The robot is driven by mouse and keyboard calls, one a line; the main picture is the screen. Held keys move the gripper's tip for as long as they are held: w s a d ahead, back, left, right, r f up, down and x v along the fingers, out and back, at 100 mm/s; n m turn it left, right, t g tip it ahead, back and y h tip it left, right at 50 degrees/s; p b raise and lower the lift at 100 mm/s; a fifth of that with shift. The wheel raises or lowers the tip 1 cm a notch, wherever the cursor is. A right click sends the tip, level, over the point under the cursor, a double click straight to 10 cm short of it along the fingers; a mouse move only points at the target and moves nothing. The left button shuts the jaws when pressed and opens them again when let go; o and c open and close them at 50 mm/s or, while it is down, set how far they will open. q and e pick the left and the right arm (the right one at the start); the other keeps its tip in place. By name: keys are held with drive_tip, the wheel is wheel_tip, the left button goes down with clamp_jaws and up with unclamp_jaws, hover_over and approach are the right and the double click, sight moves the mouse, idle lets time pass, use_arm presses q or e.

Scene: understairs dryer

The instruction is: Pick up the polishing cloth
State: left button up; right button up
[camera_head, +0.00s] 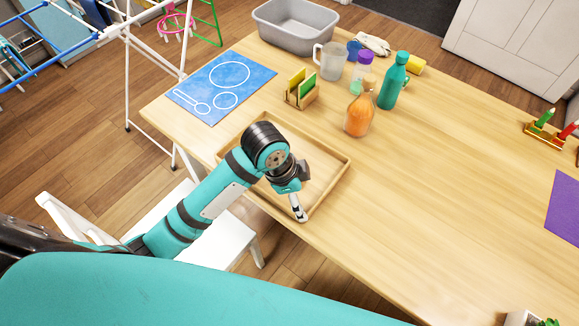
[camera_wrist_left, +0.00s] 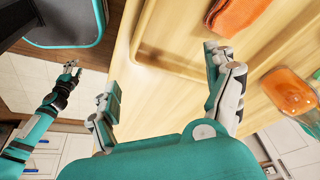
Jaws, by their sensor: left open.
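An orange folded cloth (camera_wrist_left: 240,14) lies on the wooden tray (camera_wrist_left: 156,57) at the top of the left wrist view. In the head view I cannot make out the cloth; my left arm covers part of the tray (camera_head: 334,182). My left gripper (camera_head: 297,205) points down over the tray's near edge. In the left wrist view its fingers (camera_wrist_left: 167,88) are spread with nothing between them, and the cloth lies beyond them, apart from them. My right gripper (camera_wrist_left: 68,72) shows small at the left of that view, away from the table, its fingers apart and empty.
An orange-filled bottle (camera_head: 359,116), a teal bottle (camera_head: 393,82), a clear jug (camera_head: 330,60) and a wooden holder with sponges (camera_head: 301,91) stand behind the tray. A grey basin (camera_head: 296,25) is at the back, a blue mat (camera_head: 222,86) at left. The table right of the tray is clear.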

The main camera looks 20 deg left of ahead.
use_arm(q)
drive_tip(key=w+a+r+m+g+y, duration=0.1)
drive_tip(key=w+a+r+m+y, duration=0.1)
drive_tip(key=w+a+r+m, duration=0.25)
drive_tip(key=w+a+r+m+g+y, duration=0.1)
drive_tip(key=w+r+m, duration=0.3)
drive_tip(key=w+r, duration=0.25)
drive_tip(key=f, duration=0.7)
drive_tip(key=f+p, duration=0.1)
drive_tip(key=f, duration=0.2)
drive_tip(key=shift+s+a+f, duration=0.1)
drive_tip(key=shift+s+f, duration=0.15)
drive_tip(key=shift+f, duration=0.15)
wheel_tip(320, 180, down, 5)
drive_tip(key=shift+r+p, duration=0.15)
drive_tip(key=shift+p, duration=0.35)
drive_tip(key=shift+f, duration=0.45)
use_arm(e)
drive_tip(key=shift+w+a+r, duration=0.1)
drive_tip(key=shift+a+r, duration=0.1)
drive_tip(key=shift+r, duration=0.35)
drive_tip(key=shift+w+a+r, duration=0.1)
drive_tip(key=shift+a+r, duration=0.1)
drive_tip(key=shift+r, duration=0.3)
use_arm(q)
drive_tip(key=shift+c, duration=0.2)
drive_tip(key=shift+a, duration=0.1)
drive_tip(key=c, duration=1.2)
use_arm(e)
drive_tip(key=shift+d, duration=0.15)
